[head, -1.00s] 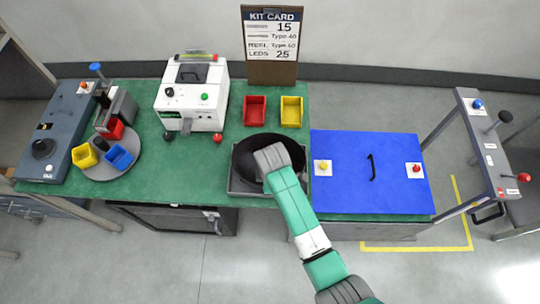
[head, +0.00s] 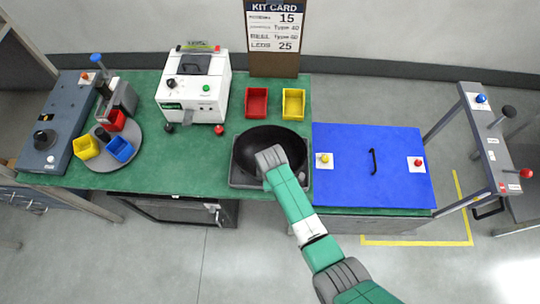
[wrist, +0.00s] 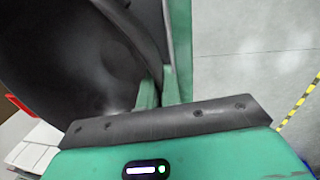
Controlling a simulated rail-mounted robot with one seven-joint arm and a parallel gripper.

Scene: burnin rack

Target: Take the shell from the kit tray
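The shell (head: 251,143), a wide black bowl, sits in the square grey kit tray (head: 240,185) at the front of the green bench. In the wrist view the shell (wrist: 60,50) fills the left side, its rim running down to my fingers. My gripper (wrist: 161,90) is at the shell's right rim, with one green finger inside the bowl and the other outside it. The rim shows between them with little or no gap, so it looks shut on the rim. In the head view my wrist hides the fingertips and part of the rim.
A red bin (head: 256,103) and a yellow bin (head: 293,104) stand behind the tray. A white machine (head: 194,88) is at the back left. A blue panel (head: 345,185) with a handle and buttons lies right of the tray. A turntable (head: 104,160) holds small bins.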

